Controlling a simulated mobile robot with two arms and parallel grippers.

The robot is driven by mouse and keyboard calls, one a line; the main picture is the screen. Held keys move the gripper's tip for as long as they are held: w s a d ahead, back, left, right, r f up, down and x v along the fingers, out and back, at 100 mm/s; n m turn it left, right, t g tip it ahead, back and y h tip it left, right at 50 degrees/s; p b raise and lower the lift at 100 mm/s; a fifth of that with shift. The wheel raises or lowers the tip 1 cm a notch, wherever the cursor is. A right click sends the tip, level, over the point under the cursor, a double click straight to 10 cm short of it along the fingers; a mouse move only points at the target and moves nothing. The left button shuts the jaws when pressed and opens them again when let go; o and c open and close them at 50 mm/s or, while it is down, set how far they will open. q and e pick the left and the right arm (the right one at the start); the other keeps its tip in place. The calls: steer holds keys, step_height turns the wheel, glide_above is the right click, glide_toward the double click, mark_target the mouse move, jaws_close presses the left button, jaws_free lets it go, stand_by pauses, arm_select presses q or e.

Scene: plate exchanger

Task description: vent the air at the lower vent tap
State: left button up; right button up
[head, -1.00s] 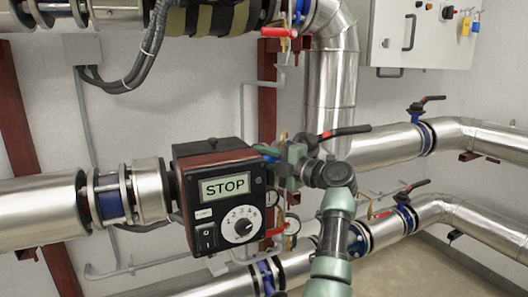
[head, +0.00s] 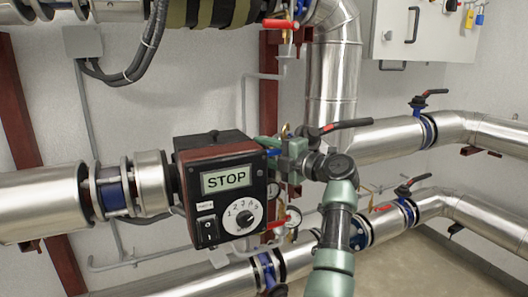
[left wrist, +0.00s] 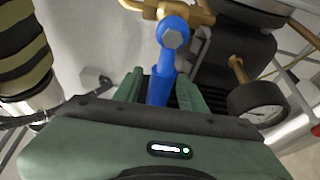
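A brass tap with a blue handle (left wrist: 162,80) is close in front of my left gripper (left wrist: 160,85) in the left wrist view. The handle reaches down between the two green fingers. The fingers stand apart, one on each side of it, and a gap shows at least on the left; contact on the right is unclear. In the head view my left gripper (head: 275,148) is beside the upper right of the pump box, and it mostly hides this tap. Another tap with a red handle (head: 278,224) sits lower, near a gauge. My right gripper is not in view.
The pump box (head: 222,185) shows STOP, left of the gripper. A gauge (left wrist: 257,102) is close on the right in the wrist view. A black-handled valve (head: 338,126) lies just behind my wrist. A red tap handle (head: 281,24) is above.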

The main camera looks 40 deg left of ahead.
mark_target(275, 154)
arm_select(q)
steer(key=shift+d, duration=0.1)
steer(key=d, duration=0.7)
steer(key=shift+d, duration=0.3)
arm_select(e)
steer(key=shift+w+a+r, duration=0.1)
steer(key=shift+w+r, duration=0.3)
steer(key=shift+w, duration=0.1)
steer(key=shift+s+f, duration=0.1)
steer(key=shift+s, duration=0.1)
